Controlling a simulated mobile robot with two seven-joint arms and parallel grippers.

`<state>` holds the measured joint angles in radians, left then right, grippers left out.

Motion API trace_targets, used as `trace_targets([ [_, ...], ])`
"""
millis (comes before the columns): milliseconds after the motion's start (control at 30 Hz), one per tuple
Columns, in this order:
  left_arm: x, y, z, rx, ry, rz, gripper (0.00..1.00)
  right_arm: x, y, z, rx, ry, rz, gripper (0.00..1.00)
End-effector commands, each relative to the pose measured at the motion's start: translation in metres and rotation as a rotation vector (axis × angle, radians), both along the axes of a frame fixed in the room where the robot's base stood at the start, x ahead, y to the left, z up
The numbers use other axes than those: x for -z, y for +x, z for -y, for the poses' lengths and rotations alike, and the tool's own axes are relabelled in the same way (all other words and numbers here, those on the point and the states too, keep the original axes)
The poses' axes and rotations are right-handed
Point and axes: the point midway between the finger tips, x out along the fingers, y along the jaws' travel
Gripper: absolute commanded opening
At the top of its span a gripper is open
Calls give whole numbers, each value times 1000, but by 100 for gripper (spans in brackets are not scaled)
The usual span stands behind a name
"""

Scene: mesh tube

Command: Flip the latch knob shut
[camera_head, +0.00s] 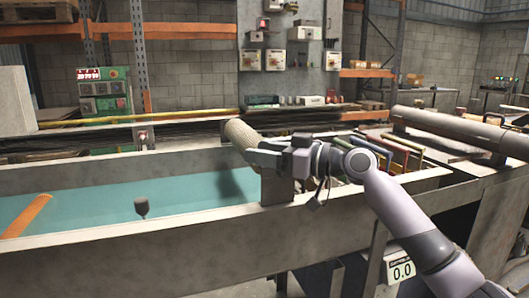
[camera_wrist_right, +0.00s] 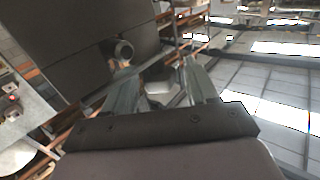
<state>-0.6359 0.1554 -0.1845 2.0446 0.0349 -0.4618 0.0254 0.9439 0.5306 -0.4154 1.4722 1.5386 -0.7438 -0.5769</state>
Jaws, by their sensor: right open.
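My right gripper (camera_head: 258,153) reaches left over the tank's front wall, close to the tan mesh tube (camera_head: 240,132). I cannot tell whether they touch. In the right wrist view its two fingers (camera_wrist_right: 155,72) are apart, with nothing seen held between them. A round grey knob-like end (camera_wrist_right: 123,50) stands out from a dark panel near the left fingertip there; I cannot tell for sure whether it is the latch knob. In the head view a dark knob on a short stem (camera_head: 141,206) stands inside the tank, left of the gripper and apart from it. My left gripper is not in view.
The tank (camera_head: 150,250) has grey walls and a teal inside with an orange strip (camera_head: 27,215). Several coloured handles (camera_head: 390,148) lie right of the gripper. A thick grey pipe (camera_head: 455,128) lies at the right. A scale display (camera_head: 401,270) is low in front.

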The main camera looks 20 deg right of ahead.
Motion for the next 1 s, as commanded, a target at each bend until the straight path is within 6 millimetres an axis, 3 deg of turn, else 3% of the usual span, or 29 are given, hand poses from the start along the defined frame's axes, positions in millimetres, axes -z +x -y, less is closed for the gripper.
trace_targets([
  [500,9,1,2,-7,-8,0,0,1,-44,50,2,0,0,57],
  [1000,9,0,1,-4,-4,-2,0,0,-47,53,1,1,1,57],
])
